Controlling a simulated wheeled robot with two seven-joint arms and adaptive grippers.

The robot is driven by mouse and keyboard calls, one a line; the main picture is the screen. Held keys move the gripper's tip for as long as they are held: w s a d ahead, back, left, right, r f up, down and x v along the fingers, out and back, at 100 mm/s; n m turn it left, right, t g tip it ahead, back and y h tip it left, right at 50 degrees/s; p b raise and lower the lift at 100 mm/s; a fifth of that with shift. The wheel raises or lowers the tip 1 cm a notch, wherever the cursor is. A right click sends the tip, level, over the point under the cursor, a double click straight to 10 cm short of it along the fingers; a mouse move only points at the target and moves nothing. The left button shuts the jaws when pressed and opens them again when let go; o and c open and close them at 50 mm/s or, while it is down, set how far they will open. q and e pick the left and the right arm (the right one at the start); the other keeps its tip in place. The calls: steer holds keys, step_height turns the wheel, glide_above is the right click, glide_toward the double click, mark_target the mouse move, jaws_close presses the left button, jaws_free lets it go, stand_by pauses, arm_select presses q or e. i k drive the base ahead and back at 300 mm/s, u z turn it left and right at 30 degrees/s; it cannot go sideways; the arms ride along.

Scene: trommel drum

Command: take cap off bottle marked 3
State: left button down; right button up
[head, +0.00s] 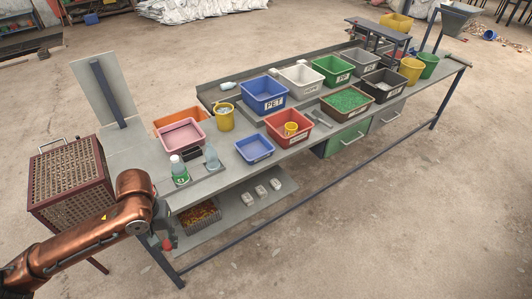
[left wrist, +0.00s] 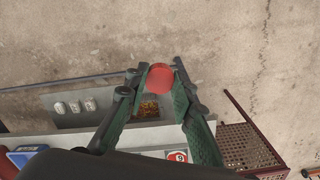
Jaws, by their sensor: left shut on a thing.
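My left gripper (left wrist: 158,78) is shut on a small round red thing (left wrist: 159,76) that looks like a cap, held between its fingertips. In the head view the left gripper (head: 167,240) is by the table's front left end, and the red thing shows only as a small patch. A bottle with a green label and white cap (head: 179,169) stands upright on the table (head: 212,184), apart from the gripper. A clear bluish bottle (head: 211,157) stands to its right. I cannot read a number on either bottle. My right gripper is not in view.
A brown mesh crate (head: 70,172) stands left of the table. A lower shelf (head: 236,212) carries grey blocks and a bin of orange bits (head: 200,214). Floor in front is clear.

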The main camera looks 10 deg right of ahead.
mark_target(213, 165)
steer(key=z, duration=0.9)
steer(key=i, duration=1.15)
